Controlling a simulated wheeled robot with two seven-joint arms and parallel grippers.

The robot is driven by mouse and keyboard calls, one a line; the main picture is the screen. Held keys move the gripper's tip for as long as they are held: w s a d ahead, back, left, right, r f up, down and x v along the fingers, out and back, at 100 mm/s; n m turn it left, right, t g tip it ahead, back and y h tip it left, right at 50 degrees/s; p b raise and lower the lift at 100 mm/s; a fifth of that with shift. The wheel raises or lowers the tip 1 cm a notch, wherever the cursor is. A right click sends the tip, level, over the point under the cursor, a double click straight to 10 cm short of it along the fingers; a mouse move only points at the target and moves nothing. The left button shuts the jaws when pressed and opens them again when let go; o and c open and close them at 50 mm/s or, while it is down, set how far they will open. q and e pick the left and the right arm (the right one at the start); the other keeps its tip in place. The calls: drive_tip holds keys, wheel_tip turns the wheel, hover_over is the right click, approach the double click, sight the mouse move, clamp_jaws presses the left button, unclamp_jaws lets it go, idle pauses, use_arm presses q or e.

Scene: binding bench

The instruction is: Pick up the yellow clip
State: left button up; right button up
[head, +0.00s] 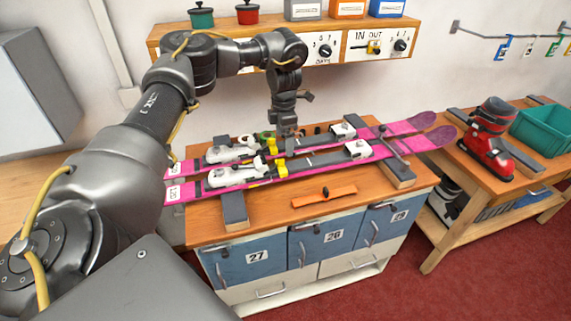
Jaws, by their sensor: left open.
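Two pink skis (405,140) with white bindings lie side by side across the wooden bench. Small yellow parts (281,168) sit at the front binding of the near ski, and more yellow (268,145) shows by the far ski's binding. I cannot tell for sure which of these is the yellow clip. My left gripper (288,130) points down over the far ski, close to the yellow parts. It is open, with nothing seen in it; its fingertips are small and hard to make out. My right gripper is not in view.
An orange bar (323,196) lies on the bench's front. Dark supports (234,210) hold the skis. A control panel shelf (340,48) runs along the wall behind. A red and black boot (487,140) and a green bin (543,130) stand on the right-hand bench.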

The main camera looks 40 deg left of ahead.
sight(281, 161)
use_arm(q)
drive_tip(key=f, duration=0.2)
drive_tip(key=s+a+f, duration=0.1)
drive_tip(key=shift+f+p, duration=0.35)
drive_tip(key=shift+f, duration=0.05)
drive_tip(key=shift+w+f, duration=0.2)
drive_tip(key=shift+f, duration=0.15)
drive_tip(key=shift+w+d+f, duration=0.1)
drive_tip(key=shift+d+f, duration=0.05)
drive_tip(key=shift+f+p, duration=0.2)
drive_tip(key=shift+p, duration=0.3)
drive_tip(key=f, duration=0.1)
drive_tip(key=f+p, duration=0.1)
drive_tip(key=f, duration=0.1)
drive_tip(key=shift+a+f+p, duration=0.25)
drive_tip(key=shift+f+p, duration=0.15)
drive_tip(key=shift+f, duration=0.45)
drive_tip(key=shift+r, duration=0.1)
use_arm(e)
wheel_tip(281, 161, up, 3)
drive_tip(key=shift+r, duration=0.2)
use_arm(q)
drive_tip(key=c, duration=1.1)
